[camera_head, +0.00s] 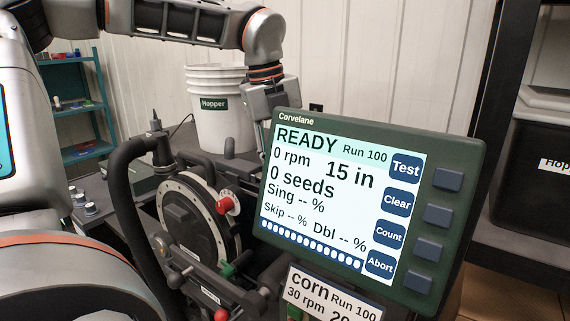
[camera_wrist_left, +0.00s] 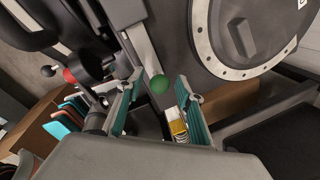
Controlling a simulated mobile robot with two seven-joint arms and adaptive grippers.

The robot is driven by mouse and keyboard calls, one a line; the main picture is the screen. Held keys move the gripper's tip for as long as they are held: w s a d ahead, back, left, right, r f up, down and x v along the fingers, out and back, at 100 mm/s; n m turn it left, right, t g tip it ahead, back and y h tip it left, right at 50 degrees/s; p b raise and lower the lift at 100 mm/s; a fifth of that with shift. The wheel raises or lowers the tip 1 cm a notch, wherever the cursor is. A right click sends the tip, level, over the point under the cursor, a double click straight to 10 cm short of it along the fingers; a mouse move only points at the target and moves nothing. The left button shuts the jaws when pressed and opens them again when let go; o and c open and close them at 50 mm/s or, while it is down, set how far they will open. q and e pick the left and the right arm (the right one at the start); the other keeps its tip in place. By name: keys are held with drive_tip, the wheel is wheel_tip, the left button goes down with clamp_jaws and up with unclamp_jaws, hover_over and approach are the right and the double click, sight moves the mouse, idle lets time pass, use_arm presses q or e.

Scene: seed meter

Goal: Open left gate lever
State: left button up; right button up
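The seed meter (camera_head: 190,225) stands left of the monitor, with a dark disc in a pale, hole-dotted ring. A lever with a green knob (camera_head: 228,270) sits low at its front. Red knobs show above it (camera_head: 224,205) and below it (camera_head: 221,314). I cannot tell for sure which is the left gate lever. My left gripper (camera_head: 262,125) points down behind the monitor, its tips partly hidden. In the left wrist view its teal-padded fingers (camera_wrist_left: 158,98) are apart, with a green knob (camera_wrist_left: 159,84) seen between them, not gripped. My right gripper is not in view.
The monitor (camera_head: 370,200) reads READY and blocks the area behind it. A black curved hose or bar (camera_head: 130,200) rises left of the meter. A teal shelf (camera_head: 75,110) is at the left, a black bin (camera_head: 535,190) at the right.

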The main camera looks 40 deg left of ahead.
use_arm(q)
wheel_tip(320, 180, up, 11)
drive_tip(key=s+a, duration=0.1)
drive_tip(key=s, duration=0.1)
drive_tip(key=shift+r, duration=0.2)
drive_tip(key=shift+f, duration=0.1)
idle(0.4)
